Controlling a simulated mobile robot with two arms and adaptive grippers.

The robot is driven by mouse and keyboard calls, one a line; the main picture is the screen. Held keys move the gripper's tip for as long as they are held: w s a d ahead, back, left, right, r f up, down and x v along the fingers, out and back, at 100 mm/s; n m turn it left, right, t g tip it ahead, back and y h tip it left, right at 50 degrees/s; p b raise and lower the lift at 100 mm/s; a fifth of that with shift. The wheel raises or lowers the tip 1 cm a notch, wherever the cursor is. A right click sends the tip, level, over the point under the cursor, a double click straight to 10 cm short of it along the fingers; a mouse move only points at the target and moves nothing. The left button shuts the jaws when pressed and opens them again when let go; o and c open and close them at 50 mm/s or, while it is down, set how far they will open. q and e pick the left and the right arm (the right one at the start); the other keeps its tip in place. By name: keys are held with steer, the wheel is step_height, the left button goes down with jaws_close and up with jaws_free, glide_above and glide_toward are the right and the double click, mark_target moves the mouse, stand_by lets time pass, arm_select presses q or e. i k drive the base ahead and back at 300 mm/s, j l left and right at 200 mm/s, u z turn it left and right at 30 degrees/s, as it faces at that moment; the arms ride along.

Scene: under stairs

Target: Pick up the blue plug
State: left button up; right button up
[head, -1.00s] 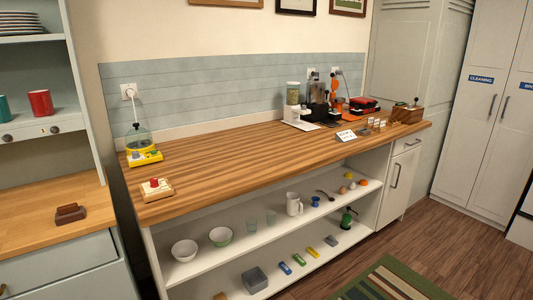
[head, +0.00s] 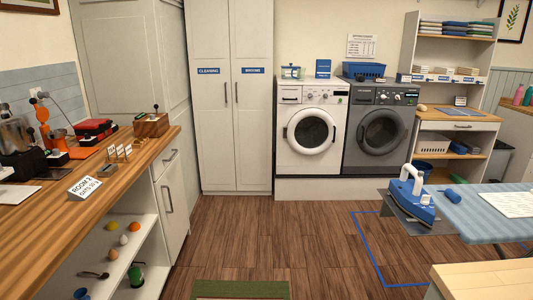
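A small blue cylindrical piece (head: 453,196) lies on the grey-blue ironing board (head: 480,222) at the right, beside a blue and white iron (head: 409,192). It is too small to tell whether it is the blue plug. No other thing in view is clearly a blue plug. Neither of my grippers is in view.
A wooden counter (head: 105,190) with machines and small items runs along the left. A white washer (head: 310,128) and a grey one (head: 379,130) stand at the back, beside tall white cupboards (head: 228,150). The wooden floor (head: 300,240) in the middle is clear.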

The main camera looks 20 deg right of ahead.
mark_target(454, 198)
steer(key=i+l+z, duration=0.1)
steer(key=i+z, duration=0.25)
steer(key=i, duration=0.2)
steer(key=i+z, duration=0.35)
steer(key=i, duration=0.2)
steer(key=i+j+z, duration=0.35)
steer(key=i, duration=0.2)
steer(key=l, duration=0.1)
